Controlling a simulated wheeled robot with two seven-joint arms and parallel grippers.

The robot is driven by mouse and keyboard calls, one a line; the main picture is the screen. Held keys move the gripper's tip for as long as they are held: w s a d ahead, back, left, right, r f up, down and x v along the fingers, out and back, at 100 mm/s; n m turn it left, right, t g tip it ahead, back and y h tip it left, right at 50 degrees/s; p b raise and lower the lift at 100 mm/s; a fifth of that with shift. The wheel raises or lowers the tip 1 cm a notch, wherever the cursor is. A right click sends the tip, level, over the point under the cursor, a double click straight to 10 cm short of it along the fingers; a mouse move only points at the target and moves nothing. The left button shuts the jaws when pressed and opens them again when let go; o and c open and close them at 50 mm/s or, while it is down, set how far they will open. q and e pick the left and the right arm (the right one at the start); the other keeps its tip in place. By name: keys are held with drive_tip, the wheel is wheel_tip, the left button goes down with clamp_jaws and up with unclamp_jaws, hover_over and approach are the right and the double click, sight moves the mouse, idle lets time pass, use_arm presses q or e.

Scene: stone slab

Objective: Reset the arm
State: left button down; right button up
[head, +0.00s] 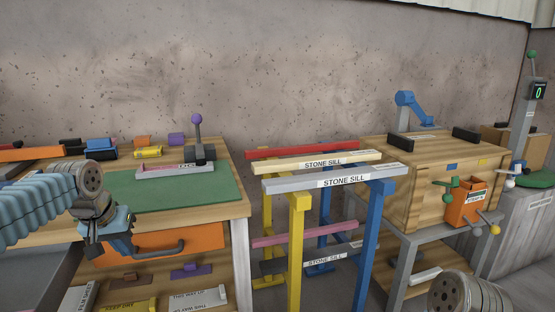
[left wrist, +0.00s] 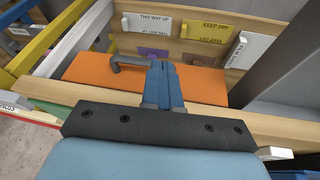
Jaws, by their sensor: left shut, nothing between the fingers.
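My left arm comes in from the left in the head view. My left gripper (head: 122,243) hangs in front of the workbench, near the orange drawer (head: 165,242) and its dark handle (head: 158,252). In the left wrist view the two blue fingers of my left gripper (left wrist: 163,72) are together with nothing between them. The drawer front (left wrist: 205,84) lies beyond them there, with the handle (left wrist: 122,63) just left of the fingertips; I cannot tell the exact gap. A grey joint of my right arm shows at the bottom right of the head view; its gripper is out of view.
The workbench has a green mat (head: 185,188) and a purple-knobbed lever (head: 197,120). Yellow and blue trestles carry stone sills (head: 300,184). A wooden crate (head: 405,183) stands right on a grey table, with a blue crank-like arm (head: 412,103) and an orange box (head: 467,203).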

use_arm(q)
drive_tip(key=s+d+f+g+h, duration=0.1)
drive_tip(key=d+f, duration=0.5)
drive_tip(key=f, duration=0.5)
drive_tip(key=s+d+f+m+h, duration=0.1)
drive_tip(key=d+f, duration=0.4)
drive_tip(key=f, duration=0.5)
drive_tip(key=s+d+f+g+h, duration=0.1)
drive_tip(key=d+f+h, duration=0.1)
drive_tip(key=d+f, duration=0.65)
drive_tip(key=s+d+f, duration=0.2)
drive_tip(key=s+f, duration=0.6)
drive_tip(key=s, duration=0.1)
drive_tip(key=s+d+f+g, duration=0.1)
drive_tip(key=s+d+f, duration=0.1)
drive_tip(key=s+f, duration=0.6)
drive_tip(key=shift+s+f+n+g, duration=0.25)
drive_tip(key=shift+s+n+g, duration=0.05)
drive_tip(key=shift+s, duration=0.8)
drive_tip(key=shift+d, duration=0.1)
